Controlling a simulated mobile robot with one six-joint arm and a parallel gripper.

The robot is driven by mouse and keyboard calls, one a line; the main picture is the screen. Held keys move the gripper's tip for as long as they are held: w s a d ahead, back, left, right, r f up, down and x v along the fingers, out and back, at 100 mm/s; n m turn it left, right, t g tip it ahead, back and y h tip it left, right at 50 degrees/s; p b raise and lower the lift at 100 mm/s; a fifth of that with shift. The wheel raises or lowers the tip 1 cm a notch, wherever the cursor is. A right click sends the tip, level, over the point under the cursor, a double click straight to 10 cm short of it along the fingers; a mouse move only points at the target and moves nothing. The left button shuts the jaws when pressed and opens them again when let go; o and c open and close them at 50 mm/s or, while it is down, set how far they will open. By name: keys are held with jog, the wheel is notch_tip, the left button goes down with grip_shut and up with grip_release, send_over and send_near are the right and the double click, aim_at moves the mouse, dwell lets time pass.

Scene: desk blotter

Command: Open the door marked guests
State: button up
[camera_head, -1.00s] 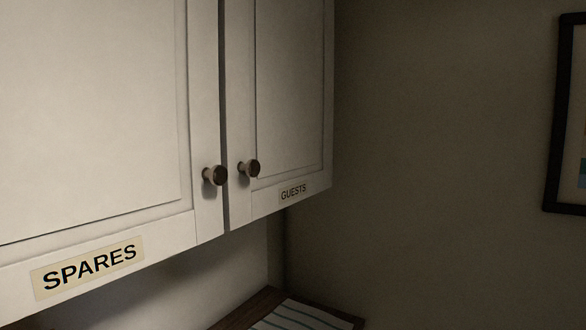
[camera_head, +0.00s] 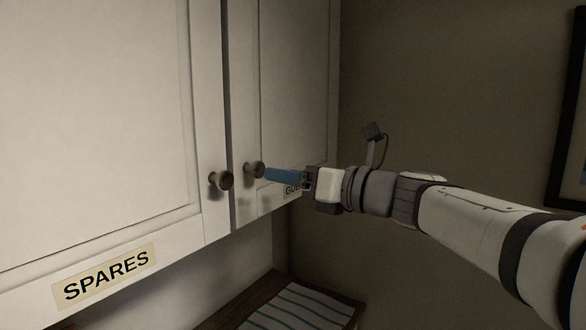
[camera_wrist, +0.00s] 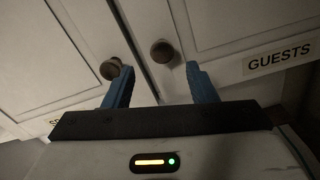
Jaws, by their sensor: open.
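The guests door (camera_head: 285,80) is the right white cabinet door and is shut. Its GUESTS label (camera_head: 291,191) is partly hidden by my gripper in the head view, but reads clearly in the wrist view (camera_wrist: 279,58). Its round dark knob (camera_head: 253,169) sits at the door's lower left. My gripper (camera_head: 268,174) is open, with blue fingers reaching in from the right close to this knob. In the wrist view the guests knob (camera_wrist: 162,51) shows ahead, between the fingertips (camera_wrist: 158,70). I cannot tell whether they touch it.
The spares door (camera_head: 100,100) is shut on the left, with its SPARES label (camera_head: 107,275). Its knob (camera_head: 220,180) is close by; in the wrist view it appears beside the left finger. A striped cloth (camera_head: 297,308) lies on a wooden surface below. A framed picture (camera_head: 567,120) hangs at right.

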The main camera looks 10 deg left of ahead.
aim_at(260, 171)
jog(key=p+x, duration=0.1)
jog(key=x, duration=0.6)
jog(key=shift+f, duration=0.1)
jog(key=shift+c, duration=0.4)
